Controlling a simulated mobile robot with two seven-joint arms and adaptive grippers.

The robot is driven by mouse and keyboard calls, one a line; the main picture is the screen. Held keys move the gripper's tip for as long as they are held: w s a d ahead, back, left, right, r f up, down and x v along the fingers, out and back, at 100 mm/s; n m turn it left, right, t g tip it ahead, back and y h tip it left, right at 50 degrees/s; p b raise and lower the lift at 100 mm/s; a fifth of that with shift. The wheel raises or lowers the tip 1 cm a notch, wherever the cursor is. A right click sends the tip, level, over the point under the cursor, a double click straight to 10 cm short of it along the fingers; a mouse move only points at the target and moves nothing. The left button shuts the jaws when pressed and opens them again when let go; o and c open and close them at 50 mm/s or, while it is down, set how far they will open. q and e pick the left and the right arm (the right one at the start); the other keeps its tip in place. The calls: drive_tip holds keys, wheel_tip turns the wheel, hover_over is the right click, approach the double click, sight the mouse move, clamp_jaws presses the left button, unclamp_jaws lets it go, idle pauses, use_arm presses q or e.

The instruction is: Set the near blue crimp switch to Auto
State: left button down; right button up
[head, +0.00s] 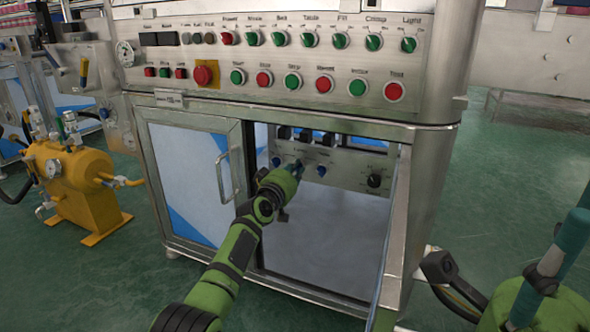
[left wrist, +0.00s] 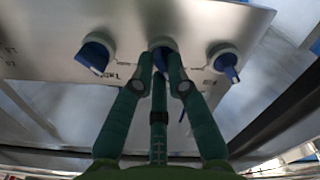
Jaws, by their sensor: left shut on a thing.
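A metal panel (head: 345,172) inside the open cabinet bears three blue switches in a row. The left blue switch (head: 276,162) and the right blue switch (head: 321,171) stand free on either side of my left gripper (head: 297,167). In the left wrist view, my left gripper (left wrist: 164,75) is shut on the middle blue switch (left wrist: 160,57), which is mostly hidden between the fingers. The blue switches beside it there, on the left (left wrist: 95,55) and right (left wrist: 225,62), are untouched. The panel's lettering is too small or covered to read surely. My right gripper (head: 560,245) is at the lower right, away from the machine.
A black knob (head: 374,181) sits on the same panel, farther right. Above the opening is a control panel (head: 290,60) with green and red buttons. A closed cabinet door (head: 193,180) is on the left, an open door (head: 398,240) on the right. A yellow tank (head: 75,175) stands far left.

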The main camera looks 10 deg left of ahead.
use_arm(q)
drive_tip(key=shift+n, duration=1.1)
drive_tip(key=c, duration=1.2)
unclamp_jaws()
drive_tip(key=shift+s, duration=0.65)
drive_tip(key=s, duration=0.3)
drive_tip(key=s+a, duration=0.1)
drive_tip(key=s, duration=0.3)
drive_tip(key=s+a, duration=0.1)
drive_tip(key=s, duration=0.2)
drive_tip(key=shift+s+a, duration=0.2)
drive_tip(key=shift+s, duration=0.05)
